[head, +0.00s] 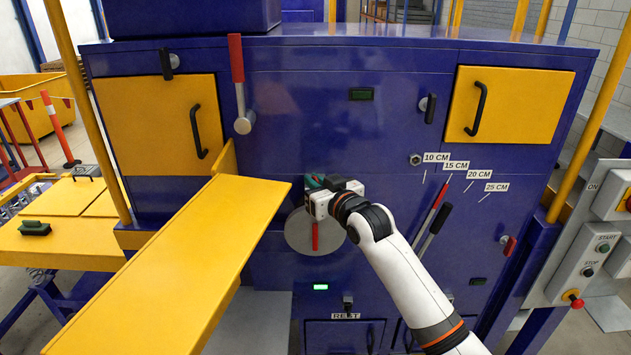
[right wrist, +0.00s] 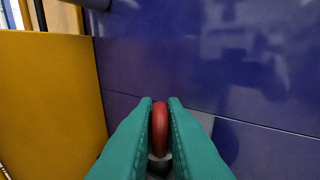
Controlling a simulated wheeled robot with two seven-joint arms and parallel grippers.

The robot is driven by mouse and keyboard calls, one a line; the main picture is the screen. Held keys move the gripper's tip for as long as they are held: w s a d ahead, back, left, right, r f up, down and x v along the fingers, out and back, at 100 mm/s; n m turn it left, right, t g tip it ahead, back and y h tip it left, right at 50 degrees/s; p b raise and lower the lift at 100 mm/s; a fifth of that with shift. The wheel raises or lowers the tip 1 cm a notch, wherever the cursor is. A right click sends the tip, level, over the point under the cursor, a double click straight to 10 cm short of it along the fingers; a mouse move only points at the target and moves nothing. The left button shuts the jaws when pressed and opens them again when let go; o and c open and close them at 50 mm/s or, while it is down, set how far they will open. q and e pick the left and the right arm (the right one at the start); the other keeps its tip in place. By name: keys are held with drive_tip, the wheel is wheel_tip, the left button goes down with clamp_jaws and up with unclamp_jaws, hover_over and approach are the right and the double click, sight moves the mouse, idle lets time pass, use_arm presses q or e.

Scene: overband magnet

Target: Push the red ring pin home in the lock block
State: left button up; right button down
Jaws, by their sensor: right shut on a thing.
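My right gripper (head: 314,181) reaches in to the front of the blue machine, over the upper part of a round grey disc. In the right wrist view its teal fingers (right wrist: 160,108) are shut on a rounded red thing, which looks like the red ring pin (right wrist: 160,128) seen edge-on. A small grey part shows just below the red between the fingers. In the head view the gripper hides the pin. I cannot make out the lock block or how deep the pin sits. My left gripper is not in view.
The grey disc (head: 295,238) bears a red bar (head: 315,236). A long yellow shelf (head: 185,265) juts out left of the gripper. A control box (head: 590,255) is far right.

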drive_tip(key=shift+f, duration=0.15)
drive_tip(key=c, duration=1.4)
unclamp_jaws()
drive_tip(key=shift+s, duration=0.1)
drive_tip(key=shift+s+d, duration=0.2)
drive_tip(key=shift+s, duration=0.05)
drive_tip(key=b+v, duration=0.3)
drive_tip(key=v, duration=0.8)
drive_tip(key=shift+s, duration=0.15)
